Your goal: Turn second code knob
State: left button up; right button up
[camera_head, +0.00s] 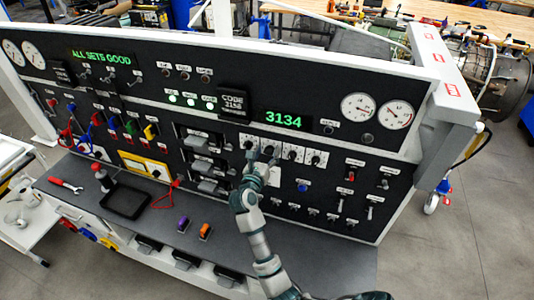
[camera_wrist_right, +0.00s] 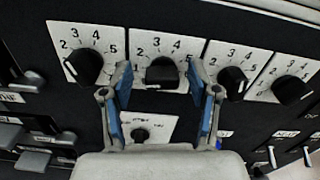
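The second code knob (camera_wrist_right: 162,72) is a black round knob on a white plate marked with numbers, second from left in a row. My right gripper (camera_wrist_right: 160,88) is open, with one blue-padded finger on each side of this knob. Gaps show between the pads and the knob. In the head view my right gripper (camera_head: 262,165) is at the panel, just below the code knobs, and partly covers the second one. The green display (camera_head: 284,120) reads 3134. My left gripper is out of view.
The first knob (camera_wrist_right: 84,66), third knob (camera_wrist_right: 233,82) and fourth knob (camera_wrist_right: 291,90) sit close on both sides. A smaller knob (camera_wrist_right: 140,134) is below. A black tray (camera_head: 126,201) and purple (camera_head: 183,223) and orange (camera_head: 205,231) items lie on the grey shelf.

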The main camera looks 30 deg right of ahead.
jog(key=shift+a, duration=0.1)
jog(key=v, duration=1.2)
